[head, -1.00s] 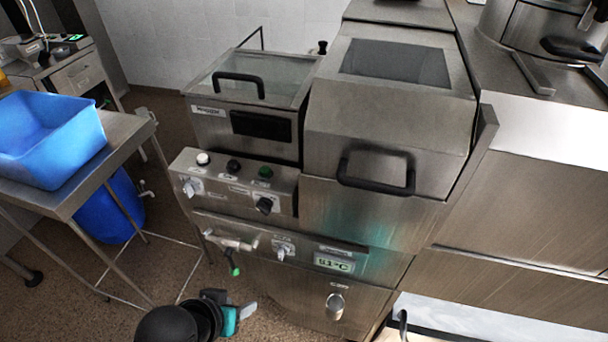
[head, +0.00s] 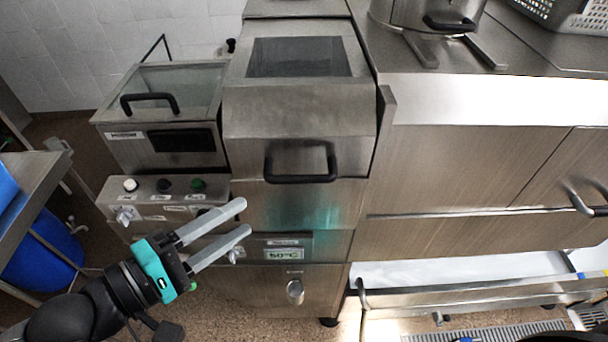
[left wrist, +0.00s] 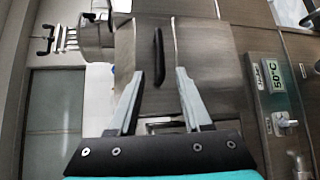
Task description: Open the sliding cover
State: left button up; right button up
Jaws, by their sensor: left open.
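The sliding cover (head: 300,118) is a steel hood with a dark window on top. It is down over the middle machine, and its black bar handle (head: 300,164) is on its front. In the left wrist view the handle (left wrist: 159,57) shows just beyond and between the fingers. My left gripper (head: 243,218) is open and empty. In the head view it is below and left of the handle, in front of the control panel, and apart from the handle. In the left wrist view the left gripper (left wrist: 153,82) has its fingers spread wide. My right gripper is not in view.
A smaller glass-lidded machine (head: 165,110) with its own black handle stands to the left. A steel counter (head: 480,160) with drawers is on the right. A blue tub (head: 6,188) and a blue barrel (head: 42,250) are at the left edge.

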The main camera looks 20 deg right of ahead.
aim_at(298, 182)
pick_arm(q)
jog(key=p+x, duration=0.2)
jog(key=x, duration=1.2)
jog(key=shift+w+d, duration=0.2)
jog(key=shift+d, duration=0.15)
grip_shut()
dwell(1.0)
